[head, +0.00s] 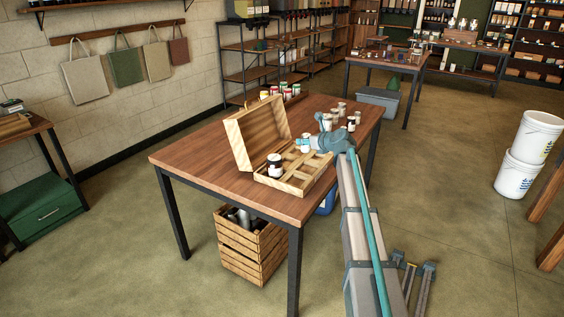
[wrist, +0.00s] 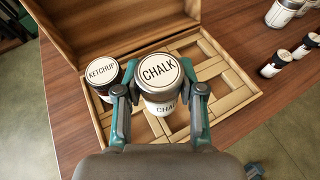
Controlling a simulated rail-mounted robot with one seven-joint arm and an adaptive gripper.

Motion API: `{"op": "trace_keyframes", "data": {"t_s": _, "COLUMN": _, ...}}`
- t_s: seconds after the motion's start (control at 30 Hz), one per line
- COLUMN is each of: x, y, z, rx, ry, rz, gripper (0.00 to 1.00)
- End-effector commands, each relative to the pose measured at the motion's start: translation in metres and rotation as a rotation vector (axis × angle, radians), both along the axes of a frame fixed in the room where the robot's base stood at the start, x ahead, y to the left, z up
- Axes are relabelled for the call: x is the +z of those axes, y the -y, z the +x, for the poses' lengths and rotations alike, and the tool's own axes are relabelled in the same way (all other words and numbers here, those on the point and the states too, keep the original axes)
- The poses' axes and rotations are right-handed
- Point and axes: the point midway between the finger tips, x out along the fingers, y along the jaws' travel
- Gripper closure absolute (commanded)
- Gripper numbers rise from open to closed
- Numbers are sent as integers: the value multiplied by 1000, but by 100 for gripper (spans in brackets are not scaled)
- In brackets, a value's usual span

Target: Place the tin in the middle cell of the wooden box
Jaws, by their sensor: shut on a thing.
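The wooden box (head: 283,184) sits on the brown table with its lid (head: 258,135) open; dividers (wrist: 233,98) split it into cells. My gripper (wrist: 160,95) is shut on a tin labelled CHALK (wrist: 160,72), with a white body and a pale lid, one finger on each side. The held tin (head: 305,144) is over the box in the head view and hides the cells beneath it in the wrist view. A tin labelled KETCHUP (wrist: 103,72) stands upright at the box's left side; it also shows in the head view (head: 274,165).
Several other tins stand on the table right of the box, among them one at the wrist view's upper right (wrist: 282,12). More jars (head: 290,93) are at the table's far edge. A slatted crate (head: 240,255) is on the floor below. The table's left part is clear.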

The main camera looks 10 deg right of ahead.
Motion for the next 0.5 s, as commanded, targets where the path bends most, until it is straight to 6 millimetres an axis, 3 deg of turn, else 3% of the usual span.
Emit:
{"op": "trace_keyframes", "data": {"t_s": 0.3, "x": -30, "y": -36, "z": 66, "rx": 1, "ry": 0, "rz": 0, "gripper": 96}}
{"op": "trace_keyframes", "data": {"t_s": 0.5, "x": -64, "y": -51, "z": 87, "rx": 1, "ry": -1, "rz": 0, "gripper": 96}}
